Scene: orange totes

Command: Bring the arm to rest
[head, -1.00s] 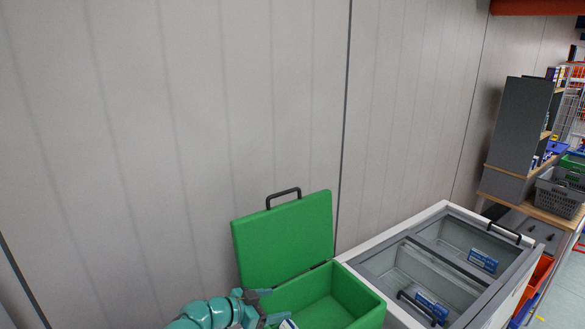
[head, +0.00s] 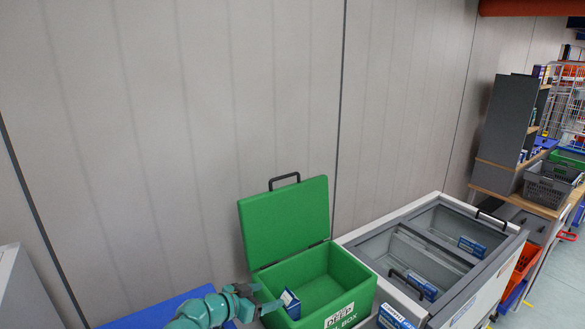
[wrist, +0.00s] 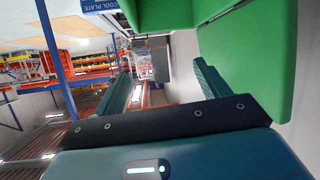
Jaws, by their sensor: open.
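My teal arm reaches in from the bottom of the head view. My gripper (head: 265,297) is at the left side of the green box (head: 350,297), near its rim. In the wrist view my gripper (wrist: 163,85) has its two fingers spread apart with nothing between them. A blue and white pack (head: 290,303) stands tilted at the left wall inside the green box, just right of the fingers. I cannot tell from the head view whether they touch it. A blue "COOL PLATE" label (wrist: 101,5) shows at the top edge of the wrist view.
The green lid (head: 287,222) stands open against the wall. A grey-white chest freezer (head: 440,255) with blue packs sits to the right. Another blue and white pack (head: 393,317) lies in front. A blue surface (head: 160,312) is at the left. A wooden table (head: 520,200) holds grey baskets.

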